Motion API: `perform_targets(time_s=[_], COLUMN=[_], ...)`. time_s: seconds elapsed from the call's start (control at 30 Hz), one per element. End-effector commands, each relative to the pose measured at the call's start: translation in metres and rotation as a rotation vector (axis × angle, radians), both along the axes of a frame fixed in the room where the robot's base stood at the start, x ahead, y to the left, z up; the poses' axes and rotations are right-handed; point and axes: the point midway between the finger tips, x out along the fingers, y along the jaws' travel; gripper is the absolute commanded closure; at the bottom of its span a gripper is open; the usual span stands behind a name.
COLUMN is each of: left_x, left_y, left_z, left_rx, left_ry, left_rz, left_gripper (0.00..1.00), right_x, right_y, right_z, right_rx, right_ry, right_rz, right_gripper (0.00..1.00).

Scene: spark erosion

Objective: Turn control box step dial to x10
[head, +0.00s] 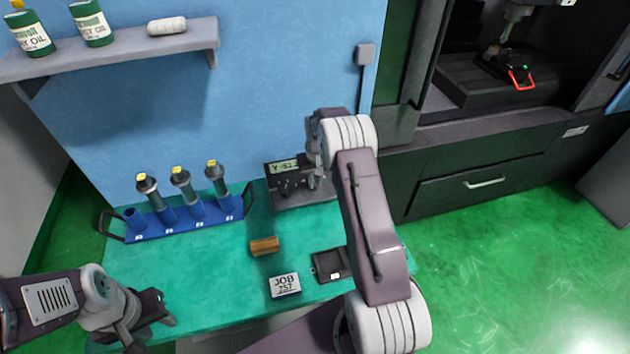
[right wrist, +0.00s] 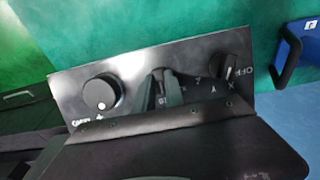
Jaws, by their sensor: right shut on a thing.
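The control box (head: 279,184) stands at the back of the green bench, with a small display reading Y and partly legible digits. In the right wrist view its panel (right wrist: 135,70) shows a round knob (right wrist: 101,94) at left, a middle dial between my fingers, and an axis knob (right wrist: 229,69) at right, near the OFF mark. My right gripper (right wrist: 166,88) is shut on the middle dial, which I take as the step dial. The fingers hide most of it, so its setting is unreadable. My left gripper (head: 150,322) is at the lower left, away from the box; its jaws are unclear.
A blue rack (head: 185,229) with several tool holders stands left of the box. A shelf (head: 110,50) with bottles hangs above; a machine is at right.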

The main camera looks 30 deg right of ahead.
Motion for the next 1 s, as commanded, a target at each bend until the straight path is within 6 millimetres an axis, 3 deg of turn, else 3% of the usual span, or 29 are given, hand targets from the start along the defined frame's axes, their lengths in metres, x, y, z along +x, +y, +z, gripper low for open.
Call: perform_targets(time_s=[0.17, 0.2, 0.27, 0.6, 1.0], left_x=[0.000, 0.000, 0.000, 0.000, 0.000], left_y=[0.000, 0.000, 0.000, 0.000, 0.000], left_z=[0.000, 0.000, 0.000, -0.002, -0.015], left_rx=[0.000, 0.000, 0.000, 0.000, 0.000], left_ry=[0.000, 0.000, 0.000, 0.000, 0.000], left_rz=[0.000, 0.000, 0.000, 0.000, 0.000], left_gripper=[0.64, 0.64, 0.64, 0.64, 0.64], right_x=[0.001, 0.001, 0.001, 0.000, -0.009], right_y=[0.000, 0.000, 0.000, 0.000, 0.002], right_z=[0.001, 0.000, 0.000, 0.005, 0.081], right_rx=[-0.001, -0.001, -0.002, -0.002, -0.002], right_ry=[-0.003, -0.003, -0.003, -0.003, -0.005], right_rz=[0.001, 0.001, 0.001, 0.001, 0.001], right_gripper=[1.00, 0.74, 0.64, 0.64, 0.64])
